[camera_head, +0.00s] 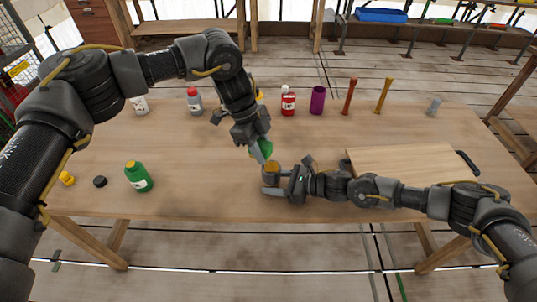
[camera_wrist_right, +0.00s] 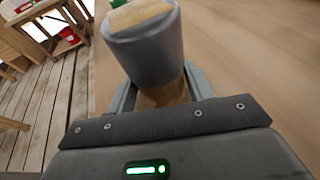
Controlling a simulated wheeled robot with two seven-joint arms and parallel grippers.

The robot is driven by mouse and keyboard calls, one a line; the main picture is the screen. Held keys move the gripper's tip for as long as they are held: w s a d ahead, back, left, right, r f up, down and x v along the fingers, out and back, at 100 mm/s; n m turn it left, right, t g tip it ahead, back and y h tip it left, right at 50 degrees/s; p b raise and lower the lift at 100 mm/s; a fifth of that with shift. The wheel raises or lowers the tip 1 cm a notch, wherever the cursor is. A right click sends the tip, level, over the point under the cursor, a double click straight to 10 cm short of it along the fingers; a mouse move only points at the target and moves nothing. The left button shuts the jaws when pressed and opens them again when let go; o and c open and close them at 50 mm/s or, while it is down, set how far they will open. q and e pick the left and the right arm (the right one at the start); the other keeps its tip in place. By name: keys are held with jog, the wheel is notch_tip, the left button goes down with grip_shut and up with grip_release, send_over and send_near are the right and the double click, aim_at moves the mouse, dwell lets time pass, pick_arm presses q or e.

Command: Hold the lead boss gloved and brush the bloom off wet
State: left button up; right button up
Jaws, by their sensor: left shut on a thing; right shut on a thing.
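My right gripper (camera_head: 283,182) is shut on a grey cylindrical piece (camera_head: 270,179) with a tan top near the table's front middle; it seems to be the lead boss. In the right wrist view the grey piece (camera_wrist_right: 150,48) stands up between the jaws, with a tan-brown part at its lower end. My left gripper (camera_head: 256,152) is right above it, pointing down, shut on a green thing (camera_head: 265,146) partly hidden by its fingers. The green thing's edge also shows at the top of the wrist view (camera_wrist_right: 118,3), close to the tan top; contact cannot be told.
A green bottle (camera_head: 138,178), a black disc (camera_head: 100,181) and a small yellow item (camera_head: 67,179) stand at left. Along the back are a red-capped grey bottle (camera_head: 194,102), a red bottle (camera_head: 288,103), a purple cylinder (camera_head: 317,100) and upright tools. A wooden board (camera_head: 400,163) lies at right.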

pick_arm(q)
jog(key=shift+a+r, duration=0.55)
jog(key=shift+r, duration=0.2)
jog(key=shift+a+r, duration=0.5)
jog(key=shift+r, duration=0.25)
pick_arm(e)
jog(key=o, duration=0.8)
jog(key=shift+o, duration=0.2)
jog(key=v, duration=1.2)
jog(key=shift+a, duration=0.1)
